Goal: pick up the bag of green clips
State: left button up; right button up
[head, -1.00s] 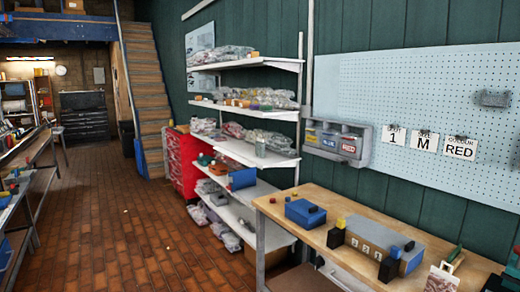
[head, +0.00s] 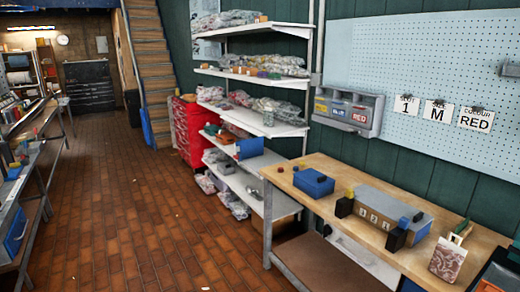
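I cannot single out a bag of green clips. Several clear bags with mixed contents lie on the white shelves, including bags on the top shelf (head: 228,20), the second shelf (head: 270,64) and the third shelf (head: 265,106); their contents are too small to tell. On the right end of the workbench stands a small bag with reddish-white contents (head: 448,262), with a wooden and green piece (head: 461,232) at its top. Neither of my grippers is in view.
A wooden workbench (head: 345,178) on the right carries a blue box (head: 313,182) and a grey block with number tiles (head: 378,214). A red drawer cabinet (head: 190,130) stands beyond the shelves. The brick floor (head: 140,220) is clear between the shelves and the left benches.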

aim_at(268, 115)
jog(key=i+j+u, duration=0.35)
jog(key=i, duration=0.15)
jog(key=i+j+u, duration=0.15)
jog(key=i+u, duration=0.15)
jog(key=i, duration=0.2)
jog(key=i+j+u, duration=0.1)
jog(key=i+u, duration=0.25)
jog(key=i, duration=0.15)
jog(key=i+z, duration=0.15)
jog(key=i, duration=0.3)
jog(key=i+j+z, duration=0.1)
jog(key=i, duration=0.35)
jog(key=i+j+z, duration=0.15)
jog(key=i, duration=0.35)
jog(key=i+j+z, duration=0.1)
jog(key=i, duration=0.35)
jog(key=j, duration=0.1)
